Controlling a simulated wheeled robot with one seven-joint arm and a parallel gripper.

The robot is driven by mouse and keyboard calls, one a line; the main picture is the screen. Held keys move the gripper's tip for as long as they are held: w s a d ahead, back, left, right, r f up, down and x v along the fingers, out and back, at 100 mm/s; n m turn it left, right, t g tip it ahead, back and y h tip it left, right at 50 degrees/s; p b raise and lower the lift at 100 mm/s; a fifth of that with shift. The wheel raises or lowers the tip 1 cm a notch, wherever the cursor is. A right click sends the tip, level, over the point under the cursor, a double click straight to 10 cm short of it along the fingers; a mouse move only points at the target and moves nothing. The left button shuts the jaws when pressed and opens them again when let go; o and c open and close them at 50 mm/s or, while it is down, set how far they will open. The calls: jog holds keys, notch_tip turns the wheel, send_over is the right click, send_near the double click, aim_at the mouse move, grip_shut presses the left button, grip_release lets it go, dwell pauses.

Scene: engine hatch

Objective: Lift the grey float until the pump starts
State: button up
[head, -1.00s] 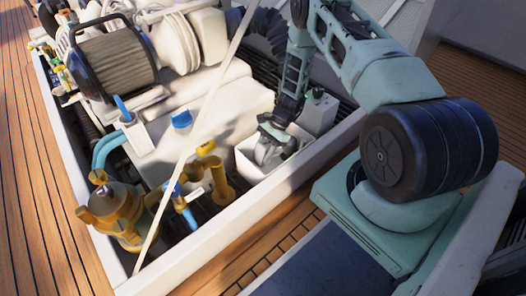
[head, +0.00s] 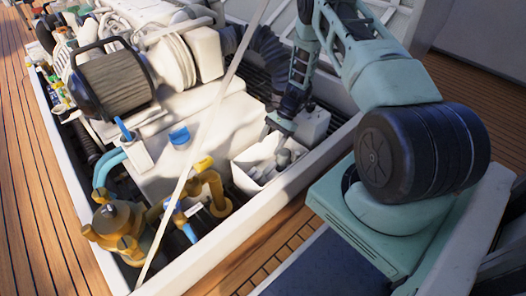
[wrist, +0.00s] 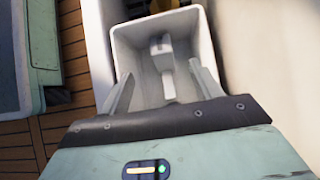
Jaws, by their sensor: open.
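The grey float (wrist: 162,48) shows in the wrist view as a small block with a narrower stem below it, inside a pale open box (wrist: 122,42). In the head view, grey parts that look like the float (head: 284,158) stand in the same white box (head: 246,184). My gripper (wrist: 161,72) is open and empty, one finger on each side of the float in the wrist view. I cannot tell the height gap between fingers and float. In the head view my gripper (head: 277,124) is at the box's far side, its fingers hard to make out.
A pale unit (head: 314,122) stands close behind the box. Yellow-brown pipework (head: 215,190) lies to its left, with a brass-coloured strainer (head: 117,225) beyond. A thin pale rod (head: 205,125) crosses the hatch. The white hatch rim (head: 215,245) runs along the front.

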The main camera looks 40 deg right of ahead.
jog(key=p+v, duration=0.2)
jog(key=v, duration=0.5)
jog(key=shift+d+r, duration=0.2)
jog(key=shift+r, duration=0.05)
